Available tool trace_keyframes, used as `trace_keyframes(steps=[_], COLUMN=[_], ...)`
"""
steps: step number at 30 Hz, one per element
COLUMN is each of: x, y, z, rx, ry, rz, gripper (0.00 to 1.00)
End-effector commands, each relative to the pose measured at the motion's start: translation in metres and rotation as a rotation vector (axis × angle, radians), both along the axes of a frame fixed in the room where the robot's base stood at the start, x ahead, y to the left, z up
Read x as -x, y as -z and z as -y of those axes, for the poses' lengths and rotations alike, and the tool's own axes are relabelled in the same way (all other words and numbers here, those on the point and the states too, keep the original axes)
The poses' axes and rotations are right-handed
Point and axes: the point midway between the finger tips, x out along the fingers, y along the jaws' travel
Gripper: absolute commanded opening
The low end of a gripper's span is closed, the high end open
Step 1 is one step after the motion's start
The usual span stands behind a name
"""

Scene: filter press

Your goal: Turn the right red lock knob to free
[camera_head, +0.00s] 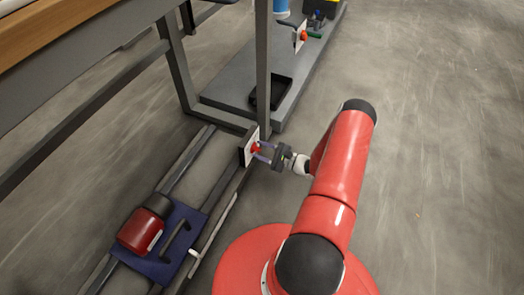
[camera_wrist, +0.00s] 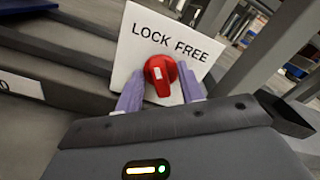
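A red lock knob (camera_wrist: 161,70) sits on a white plate (camera_wrist: 135,50) with the words LOCK and FREE above it. A pale mark on the knob's face points up, slightly left, nearer LOCK than FREE. My gripper (camera_wrist: 160,88) has its two purple fingers apart, one on each side of the knob; I cannot tell whether they touch it. In the head view, the knob (camera_head: 255,148) and its plate (camera_head: 246,153) are beside a grey post, with my gripper (camera_head: 261,152) reaching them from the right.
Another red knob (camera_head: 303,36) on a white plate is farther back. A blue carriage (camera_head: 180,262) with a red motor (camera_head: 138,231) and black handle is on the rails at lower left. A black tray (camera_head: 270,93) lies on the grey base. The floor at right is open.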

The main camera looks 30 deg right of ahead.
Motion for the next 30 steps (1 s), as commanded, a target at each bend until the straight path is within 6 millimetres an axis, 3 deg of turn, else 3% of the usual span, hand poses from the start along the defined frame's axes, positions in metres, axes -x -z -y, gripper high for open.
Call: trace_keyframes(steps=[3,12,22,30], x=[0.0002,0.0004,0.0003,0.0000], y=[-0.0001,-0.0001,0.0004,0.0009], z=[0.0001,0.0002,0.0004,0.0017], rx=[0.000,0.000,-0.028,-0.153], ry=[0.000,-0.001,0.000,0.002], rz=[0.000,0.000,-0.022,-0.119], gripper=[0.37,0.00,0.00,0.00])
